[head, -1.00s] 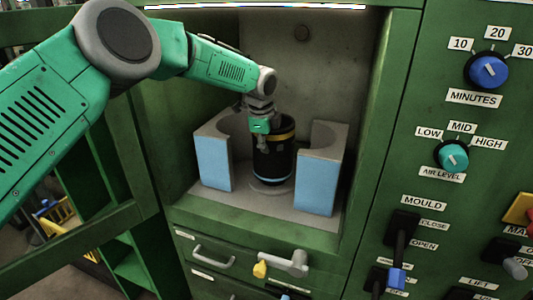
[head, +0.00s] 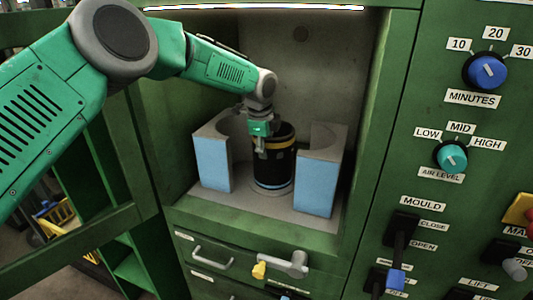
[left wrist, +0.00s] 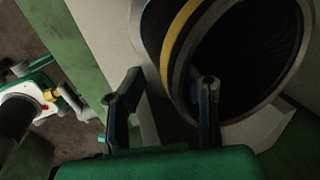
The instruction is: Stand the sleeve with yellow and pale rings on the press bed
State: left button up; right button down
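The black sleeve (head: 274,168) with a yellow ring near its top and a pale ring near its bottom stands upright on the press bed (head: 232,196), between the two mould blocks. My left gripper (head: 261,150) is at the sleeve's near left rim. In the left wrist view the fingers of my left gripper (left wrist: 163,92) are spread, with the wall of the sleeve (left wrist: 178,45) between them. One finger is outside the sleeve and the other shows over its dark opening. My right gripper is not in view.
Mould blocks with blue faces stand left (head: 212,163) and right (head: 316,182) of the sleeve, close to my gripper. The green press frame (head: 378,130) encloses the bay. A control panel with knobs and levers (head: 400,240) is at right.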

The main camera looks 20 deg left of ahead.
pick_arm(q)
jog(key=v, duration=0.5)
jog(key=shift+s+r, duration=0.1)
jog(key=shift+r, duration=0.2)
